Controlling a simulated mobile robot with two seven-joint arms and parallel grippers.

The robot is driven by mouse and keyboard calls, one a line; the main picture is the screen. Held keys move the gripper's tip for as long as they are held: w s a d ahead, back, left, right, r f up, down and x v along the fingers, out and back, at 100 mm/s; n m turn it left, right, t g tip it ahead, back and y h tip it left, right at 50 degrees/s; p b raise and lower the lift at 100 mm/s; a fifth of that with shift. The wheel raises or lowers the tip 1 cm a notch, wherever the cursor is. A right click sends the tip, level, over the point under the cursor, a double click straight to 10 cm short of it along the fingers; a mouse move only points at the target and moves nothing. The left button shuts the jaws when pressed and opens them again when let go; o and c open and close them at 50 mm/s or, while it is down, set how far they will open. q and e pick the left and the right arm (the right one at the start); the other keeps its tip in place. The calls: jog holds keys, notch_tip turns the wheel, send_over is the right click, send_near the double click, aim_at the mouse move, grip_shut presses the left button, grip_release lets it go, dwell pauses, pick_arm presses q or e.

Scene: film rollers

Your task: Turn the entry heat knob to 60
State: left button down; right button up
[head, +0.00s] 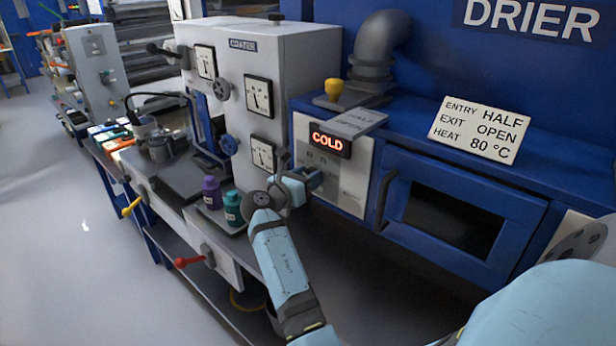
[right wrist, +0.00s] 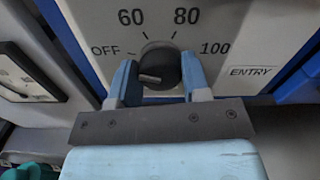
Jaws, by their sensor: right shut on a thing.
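The entry heat knob (right wrist: 160,66) is round and black, on a pale panel marked OFF, 60, 80 and 100, with an ENTRY label (right wrist: 252,71) to its right. A pale pointer mark on the knob lies toward the left, near the OFF side; its exact setting is hard to tell. My right gripper (right wrist: 158,84) is shut on the knob, one blue finger on each side. In the head view my right gripper (head: 302,181) is at the drier's front panel and hides the knob. My left gripper is not in view.
A lit COLD display (head: 330,140) sits above the gripper. A card (head: 479,130) reads entry half, exit open, heat 80 °C. Purple (head: 212,192) and green (head: 233,209) bottles stand close left of my right arm. The drier door handle (head: 385,200) sticks out at right.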

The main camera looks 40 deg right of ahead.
jog(key=shift+s+m, duration=0.1)
jog(key=shift+m, duration=4.6)
jog(key=shift+d+r, duration=0.1)
jog(key=o, duration=0.9)
